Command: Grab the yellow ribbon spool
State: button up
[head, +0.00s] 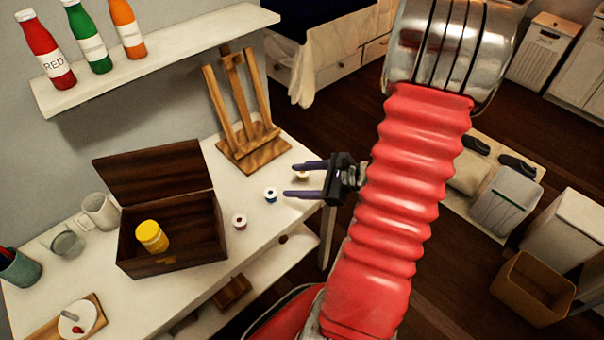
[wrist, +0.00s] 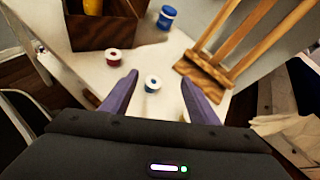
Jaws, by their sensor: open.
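A small spool with a yellow-orange centre (head: 302,176) shows in the head view on the white table near its right edge, partly hidden by my gripper. In the wrist view a blue-centred spool (wrist: 152,83) shows between the fingertips (wrist: 158,78). A red-centred spool (head: 239,221) lies farther left.
A wooden easel (head: 250,150) stands behind the spools. An open wooden box (head: 180,245) holding a yellow jar (head: 151,236) stands left of them. A blue jar (wrist: 167,17) shows in the wrist view. The table top (head: 262,240) around the spools is clear.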

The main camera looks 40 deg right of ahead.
aim_at(305, 174)
jog(key=s+d+f+m+t+h, duration=0.2)
jog(key=s+d+f+m+h, duration=0.2)
jog(key=d, duration=0.6)
notch_tip(305, 174, down, 2)
jog(key=m, duration=0.3)
jog(key=shift+s, duration=0.2)
jog(key=shift+w, duration=0.1)
jog(key=shift+x, duration=4.25)
jog(key=shift+w, duration=0.1)
jog(key=shift+x, duration=2.55)
jog(key=shift+d, duration=0.25)
jog(key=shift+c, duration=0.2)
jog(key=c, duration=1.1)
